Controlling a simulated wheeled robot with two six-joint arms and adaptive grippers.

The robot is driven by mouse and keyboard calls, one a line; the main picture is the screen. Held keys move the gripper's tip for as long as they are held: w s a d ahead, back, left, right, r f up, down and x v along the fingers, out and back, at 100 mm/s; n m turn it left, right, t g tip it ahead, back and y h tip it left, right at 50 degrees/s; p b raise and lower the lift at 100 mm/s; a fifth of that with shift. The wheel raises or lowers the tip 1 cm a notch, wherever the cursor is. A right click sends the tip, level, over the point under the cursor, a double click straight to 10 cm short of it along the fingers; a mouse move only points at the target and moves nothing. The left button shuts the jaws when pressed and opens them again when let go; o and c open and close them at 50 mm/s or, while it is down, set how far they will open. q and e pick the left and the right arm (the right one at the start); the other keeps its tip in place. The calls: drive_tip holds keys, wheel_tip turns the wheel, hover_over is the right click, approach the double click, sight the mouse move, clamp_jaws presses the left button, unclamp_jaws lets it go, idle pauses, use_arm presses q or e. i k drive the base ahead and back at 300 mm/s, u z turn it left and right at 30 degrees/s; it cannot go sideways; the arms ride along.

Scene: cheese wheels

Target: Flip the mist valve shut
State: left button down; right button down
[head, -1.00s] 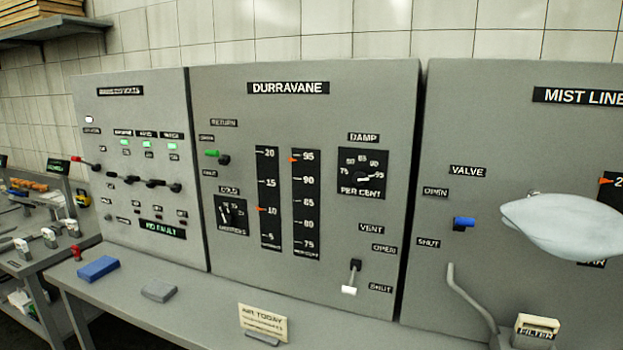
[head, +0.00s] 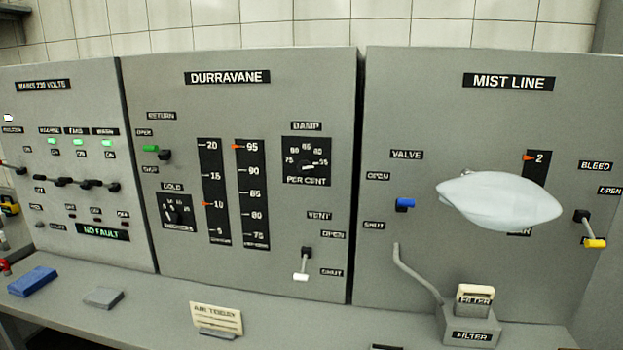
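The mist valve is a small lever with a blue handle (head: 406,203) on the left of the MIST LINE panel (head: 440,120). A VALVE label sits above it, an OPEN label (head: 377,176) to its upper left and a SHUT label (head: 374,225) to its lower left. The blue handle sits at a height between the two labels and looks foreshortened towards me. I cannot tell its exact setting. Neither of my grippers is in view.
A pale, pointed-oval shape (head: 500,202) covers part of the gauge right of the valve. A yellow-tipped bleed lever (head: 594,243) points down. A bent grey pipe (head: 415,272) and filter box (head: 470,328) stand below. The DURRAVANE panel (head: 180,105) adjoins left.

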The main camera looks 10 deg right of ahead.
sight(402, 205)
drive_tip(key=z, duration=0.05)
drive_tip(key=k, duration=0.65)
drive_tip(key=u, duration=0.65)
drive_tip(key=i, duration=1.15)
drive_tip(key=z, duration=0.55)
